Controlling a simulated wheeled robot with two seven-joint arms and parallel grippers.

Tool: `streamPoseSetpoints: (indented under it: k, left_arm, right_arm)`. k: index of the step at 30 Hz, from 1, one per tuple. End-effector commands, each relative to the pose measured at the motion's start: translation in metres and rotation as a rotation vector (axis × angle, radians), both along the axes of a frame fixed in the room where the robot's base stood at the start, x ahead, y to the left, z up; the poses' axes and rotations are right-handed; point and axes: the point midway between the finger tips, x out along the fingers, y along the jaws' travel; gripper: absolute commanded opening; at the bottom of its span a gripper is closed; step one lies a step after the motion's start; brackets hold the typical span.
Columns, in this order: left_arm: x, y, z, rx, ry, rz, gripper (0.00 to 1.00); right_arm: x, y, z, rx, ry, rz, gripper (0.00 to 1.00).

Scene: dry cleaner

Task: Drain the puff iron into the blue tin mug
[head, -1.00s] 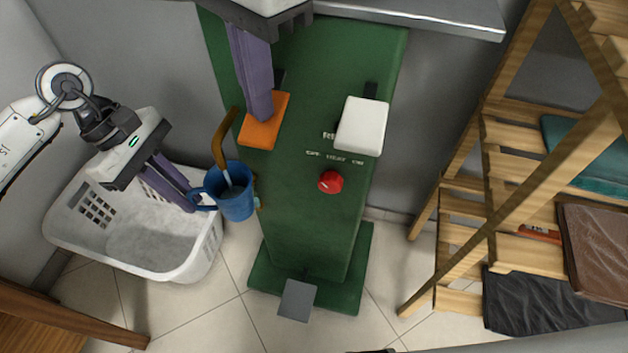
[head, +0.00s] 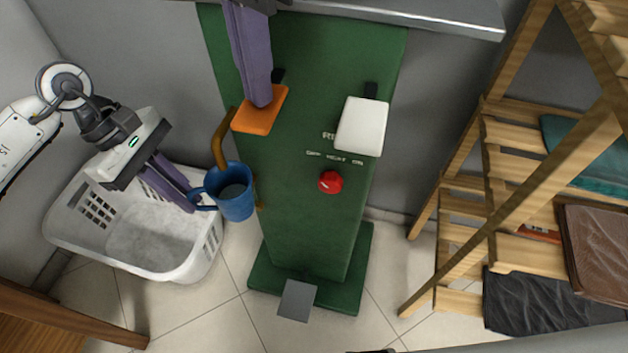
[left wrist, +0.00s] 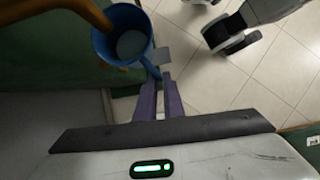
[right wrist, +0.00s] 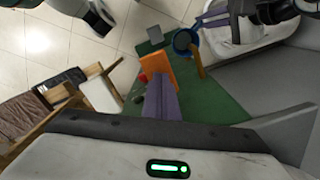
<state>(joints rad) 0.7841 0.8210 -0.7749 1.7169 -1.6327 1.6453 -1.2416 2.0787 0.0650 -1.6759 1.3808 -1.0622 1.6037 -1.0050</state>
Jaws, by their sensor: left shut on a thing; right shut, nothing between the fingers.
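The green puff iron (head: 310,215) stands in the middle of the head view, with an orange paddle (head: 252,121), a white paddle (head: 361,127) and a red knob (head: 330,182). A brown pipe (head: 219,142) curves from its left side, ending over the blue tin mug (head: 237,203). Greyish liquid shows inside the mug, also in the left wrist view (left wrist: 131,44); no stream is visible. My left gripper (head: 192,207) is shut on the mug's handle, holding it upright. My right gripper (head: 262,104) is shut and empty, fingertips at the orange paddle; contact is unclear.
A white laundry basket (head: 150,245) stands below my left arm. A wooden shelf rack (head: 470,210) with folded cloths is at the right. A grey foot pedal (head: 297,300) sticks out at the iron's base. A grey metal ledge (head: 420,15) crosses the top.

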Motion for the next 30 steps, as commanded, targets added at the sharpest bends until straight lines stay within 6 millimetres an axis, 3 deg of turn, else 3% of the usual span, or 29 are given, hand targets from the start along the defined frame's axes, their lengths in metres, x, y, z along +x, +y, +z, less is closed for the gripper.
streamPoseSetpoints:
  k: [16,30]
  left_arm:
    - [0.0,0.0,0.0,0.0,-0.001,0.0,0.0]
    - [0.0,0.0,0.0,0.0,-0.001,0.0,0.0]
  right_arm:
    - [-0.001,0.001,0.044,0.001,0.0,0.001,0.0]
    - [-0.001,0.001,0.05,0.001,0.001,0.002,0.0]
